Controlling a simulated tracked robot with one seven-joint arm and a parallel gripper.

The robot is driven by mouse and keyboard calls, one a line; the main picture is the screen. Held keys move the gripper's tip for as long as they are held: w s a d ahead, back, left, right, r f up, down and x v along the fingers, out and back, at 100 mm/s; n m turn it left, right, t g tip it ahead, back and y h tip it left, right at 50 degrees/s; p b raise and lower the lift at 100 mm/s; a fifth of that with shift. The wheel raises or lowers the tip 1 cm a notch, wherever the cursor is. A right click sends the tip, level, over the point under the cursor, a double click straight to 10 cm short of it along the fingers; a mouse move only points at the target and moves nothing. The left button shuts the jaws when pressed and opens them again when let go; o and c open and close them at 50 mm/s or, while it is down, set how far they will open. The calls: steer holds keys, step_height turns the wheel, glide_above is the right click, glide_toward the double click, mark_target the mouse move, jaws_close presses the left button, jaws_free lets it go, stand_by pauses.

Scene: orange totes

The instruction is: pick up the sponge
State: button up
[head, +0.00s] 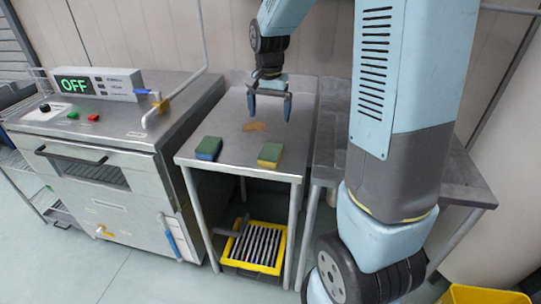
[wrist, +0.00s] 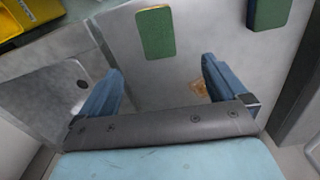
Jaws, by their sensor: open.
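Two sponges lie on the steel table. One has a green top and yellow sides (head: 270,154); it sits near the front edge and also shows at the top middle of the wrist view (wrist: 156,32). The other has a green top and blue sides (head: 208,148); it lies to its left, and shows cut off at the top right of the wrist view (wrist: 270,12). My gripper (head: 269,115) is open and empty, fingers down above the table, behind both sponges. In the wrist view its fingers (wrist: 162,68) are spread, with the yellow-sided sponge beyond the gap between them.
The steel table (head: 235,97) is otherwise bare, with a brown stain (head: 254,127) behind the sponges. A steel machine with an "OFF" display (head: 75,86) stands left. A sink counter (head: 455,175) adjoins on the right.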

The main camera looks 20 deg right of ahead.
glide_above(271, 151)
steer(key=f, duration=0.8)
steer(key=shift+w+a+f, duration=0.2)
steer(key=shift+w+f, duration=0.1)
steer(key=shift+s+d+f, duration=0.1)
steer(key=shift+f, duration=1.25)
steer(key=shift+s+d+f, duration=0.1)
steer(key=shift+f, duration=1.25)
steer(key=c, duration=1.1)
steer(key=shift+r, duration=0.2)
step_height(271, 151, up, 28)
steer(key=shift+f, duration=0.15)
